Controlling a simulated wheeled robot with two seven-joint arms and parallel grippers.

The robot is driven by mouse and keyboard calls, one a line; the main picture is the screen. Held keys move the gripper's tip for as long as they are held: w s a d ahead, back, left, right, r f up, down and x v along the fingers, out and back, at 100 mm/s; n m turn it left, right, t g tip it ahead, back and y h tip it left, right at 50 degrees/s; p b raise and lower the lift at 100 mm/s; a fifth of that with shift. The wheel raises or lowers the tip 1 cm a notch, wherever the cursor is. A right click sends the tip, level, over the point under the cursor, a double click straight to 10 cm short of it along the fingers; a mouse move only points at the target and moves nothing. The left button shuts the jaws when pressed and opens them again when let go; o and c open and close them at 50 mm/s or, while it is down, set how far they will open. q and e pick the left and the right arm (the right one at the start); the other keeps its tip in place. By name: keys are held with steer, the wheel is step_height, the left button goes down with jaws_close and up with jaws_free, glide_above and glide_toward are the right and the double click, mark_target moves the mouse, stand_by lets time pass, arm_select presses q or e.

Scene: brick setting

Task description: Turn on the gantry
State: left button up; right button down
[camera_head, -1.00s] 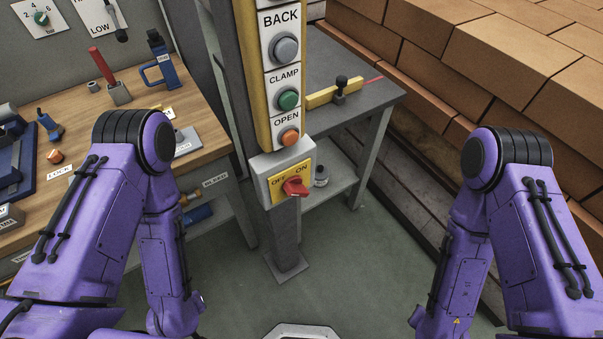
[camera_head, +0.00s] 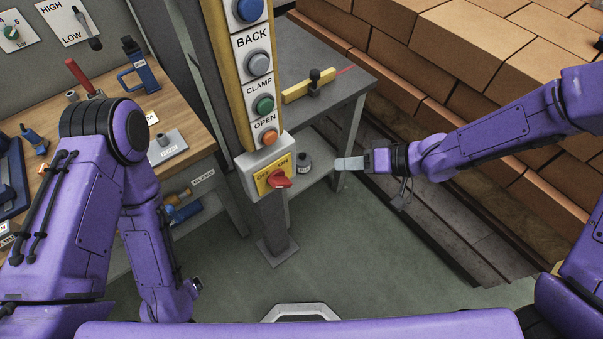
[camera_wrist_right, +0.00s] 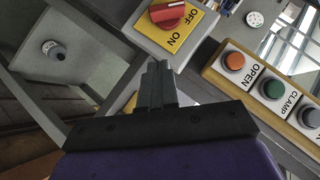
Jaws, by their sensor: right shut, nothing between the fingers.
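A red rotary knob (camera_head: 279,180) sits on a yellow plate (camera_head: 262,184) marked OFF and ON, on a pale box (camera_head: 247,160) low on the post. OFF is at the left and ON at the right in the head view. The right wrist view shows the knob (camera_wrist_right: 167,14) and plate (camera_wrist_right: 186,36) near the top. My right gripper (camera_head: 340,163) is shut and empty, to the right of the knob and apart from it. Its closed fingers (camera_wrist_right: 158,70) point towards the box in the wrist view. My left gripper does not show; only its purple arm is seen.
Above the box, a yellow panel carries an orange OPEN button (camera_head: 268,137), a green CLAMP button (camera_head: 263,104), a grey BACK button (camera_head: 258,64) and a blue button (camera_head: 248,9). A grey table (camera_head: 330,75) stands behind. A wooden bench (camera_head: 180,103) is left; brick stacks (camera_head: 440,60) are right.

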stand_by(0.3)
glide_toward(288, 180)
steer(key=w+a, duration=0.2)
steer(key=w, duration=0.1)
steer(key=a+f, duration=0.1)
steer(key=s+a+p, duration=0.1)
steer(key=shift+a+f, duration=0.3)
steer(key=shift+f, duration=0.1)
steer(key=shift+s+a+f, duration=0.15)
steer(key=shift+s+f, duration=0.1)
steer(key=shift+f, duration=0.05)
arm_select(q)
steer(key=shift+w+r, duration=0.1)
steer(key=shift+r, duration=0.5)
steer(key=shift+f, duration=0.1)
arm_select(e)
steer(key=shift+f, duration=0.15)
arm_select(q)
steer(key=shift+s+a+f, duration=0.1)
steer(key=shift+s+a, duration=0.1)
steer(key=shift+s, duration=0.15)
